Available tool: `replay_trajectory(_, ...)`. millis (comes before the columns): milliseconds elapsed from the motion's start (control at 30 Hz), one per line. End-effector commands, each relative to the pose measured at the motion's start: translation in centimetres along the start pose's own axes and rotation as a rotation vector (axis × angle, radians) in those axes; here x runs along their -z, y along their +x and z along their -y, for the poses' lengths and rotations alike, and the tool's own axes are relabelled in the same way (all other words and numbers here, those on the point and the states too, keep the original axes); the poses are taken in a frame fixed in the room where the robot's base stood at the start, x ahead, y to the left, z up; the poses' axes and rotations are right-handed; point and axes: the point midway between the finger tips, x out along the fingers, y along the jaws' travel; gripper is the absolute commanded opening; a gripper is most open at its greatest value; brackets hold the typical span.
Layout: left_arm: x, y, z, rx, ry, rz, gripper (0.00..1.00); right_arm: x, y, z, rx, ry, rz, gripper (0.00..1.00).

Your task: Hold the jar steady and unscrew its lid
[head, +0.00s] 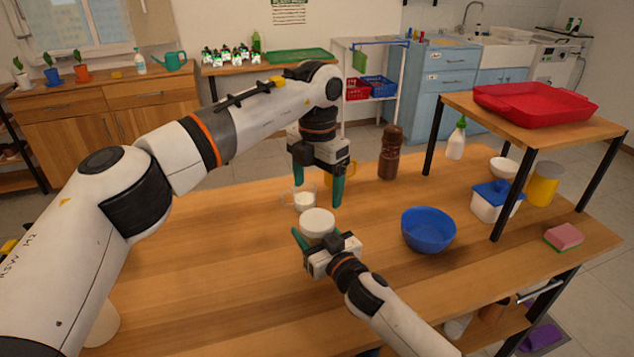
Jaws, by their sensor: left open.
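The jar (318,238) stands on the wooden table with a round white lid (318,219) on top. Its body is mostly hidden behind my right gripper. My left gripper (318,194) points down with its two green fingers spread and nothing between them. It is above and just behind the lid in the picture, apart from it as far as I can see. My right gripper (318,236) comes in low from the front right. One green finger shows at the jar's left side; the other is hidden. I cannot tell whether the fingers press on the jar.
A clear cup with white contents (304,201) and a yellow mug (350,172) stand close behind the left gripper. A brown grinder (390,153) is farther back. A blue bowl (428,230) stands to the right. A raised shelf (455,102) bears a red tray (535,104). The table's left part is clear.

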Motion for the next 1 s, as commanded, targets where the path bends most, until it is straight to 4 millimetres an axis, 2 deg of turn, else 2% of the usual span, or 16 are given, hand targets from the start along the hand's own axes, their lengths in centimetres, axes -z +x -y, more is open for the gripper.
replay_trajectory(100,0.0,0.01,-0.04,-0.001,0.285,0.0,0.83,0.13,-0.02,-0.01,0.0,0.0,-0.002,0.0)
replay_trajectory(700,0.0,0.03,-0.02,-0.001,1.739,-0.002,0.83,0.15,-0.03,-0.01,0.0,0.0,-0.003,0.0)
replay_trajectory(900,-0.01,0.04,0.01,0.0,2.158,-0.001,0.83,0.16,-0.03,-0.01,0.0,0.0,-0.003,0.0)
replay_trajectory(1000,-0.01,0.04,0.02,0.0,2.305,-0.001,0.83,0.16,-0.03,-0.01,0.0,0.0,-0.003,0.0)
